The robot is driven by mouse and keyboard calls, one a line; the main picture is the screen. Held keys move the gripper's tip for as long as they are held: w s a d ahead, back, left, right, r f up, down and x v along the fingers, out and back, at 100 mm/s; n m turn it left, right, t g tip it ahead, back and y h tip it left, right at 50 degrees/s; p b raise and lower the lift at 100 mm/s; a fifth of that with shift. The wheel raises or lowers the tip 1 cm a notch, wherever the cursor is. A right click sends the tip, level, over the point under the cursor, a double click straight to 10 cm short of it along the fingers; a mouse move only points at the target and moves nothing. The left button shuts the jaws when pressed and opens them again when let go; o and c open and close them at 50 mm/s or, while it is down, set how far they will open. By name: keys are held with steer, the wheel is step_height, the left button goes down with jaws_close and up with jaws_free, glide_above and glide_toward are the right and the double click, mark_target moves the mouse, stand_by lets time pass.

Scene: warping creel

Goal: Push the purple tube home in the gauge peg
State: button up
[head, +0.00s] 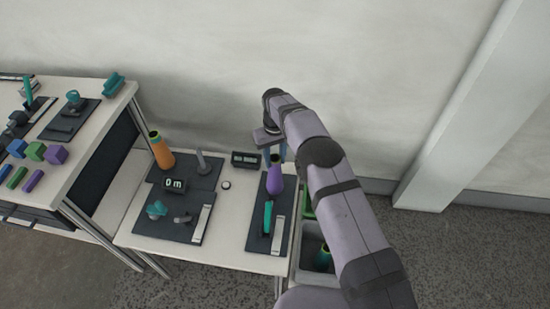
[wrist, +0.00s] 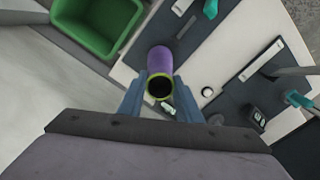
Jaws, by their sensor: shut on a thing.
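The purple tube (head: 274,178) stands about upright over the far end of the right dark board (head: 255,235). It has a yellow-green rim and a dark open top in the wrist view (wrist: 160,62). My gripper (head: 278,153) is at the tube's upper end, with its blue fingers (wrist: 160,98) on either side of the rim, shut on it. The tube's foot and whatever is under it are hidden, so I cannot tell how it sits on a peg. A bare grey peg (head: 201,161) stands on the left dark board.
An orange tube (head: 161,150) stands left of the grey peg, near a display (head: 174,185). Another small display (head: 245,159) is left of the purple tube. A teal handle (head: 267,216) stands in front of it. A green bin (wrist: 100,24) is beside the table.

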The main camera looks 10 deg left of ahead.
steer(key=shift+f, duration=0.15)
steer(key=o, duration=1.2)
steer(key=shift+o, duration=0.2)
steer(key=shift+r+p, duration=1.75)
steer(key=shift+r, duration=1.8)
step_height(320, 180, up, 7)
steer(key=b, duration=0.2)
steer(key=shift+r, duration=0.15)
